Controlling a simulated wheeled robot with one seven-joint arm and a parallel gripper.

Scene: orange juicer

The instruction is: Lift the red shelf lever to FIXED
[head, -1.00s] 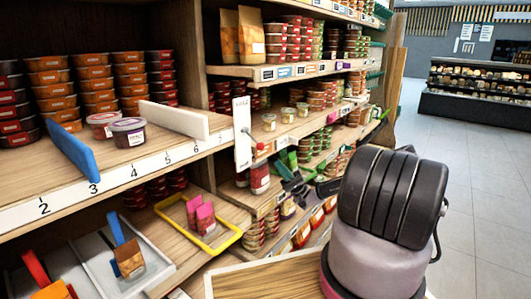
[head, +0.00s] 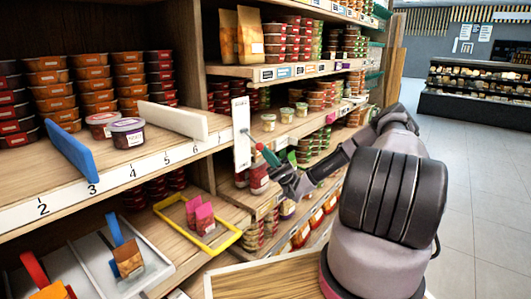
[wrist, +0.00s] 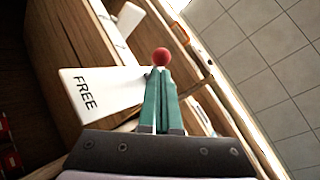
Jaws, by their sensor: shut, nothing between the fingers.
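The red ball knob of the lever (head: 260,147) is beside a tall white plate (head: 241,140) on the shelf post. In the wrist view the red knob (wrist: 161,57) is at the ends of my fingers, and the white plate (wrist: 98,92) shows the word FREE near its outer end. The FIXED mark is not readable in either view. My gripper (head: 268,155) has teal fingers that are shut together and empty. Their tips are right at the knob, on its lower side in the head view; I cannot tell whether they touch. The lever's shaft is hidden.
Shelves with stacked tubs (head: 97,85) fill the left. A white divider (head: 175,119) and blue divider (head: 72,157) stand on the upper-left board. Jars (head: 259,178) and cups sit close behind my gripper. Open tiled floor (head: 480,160) lies to the right.

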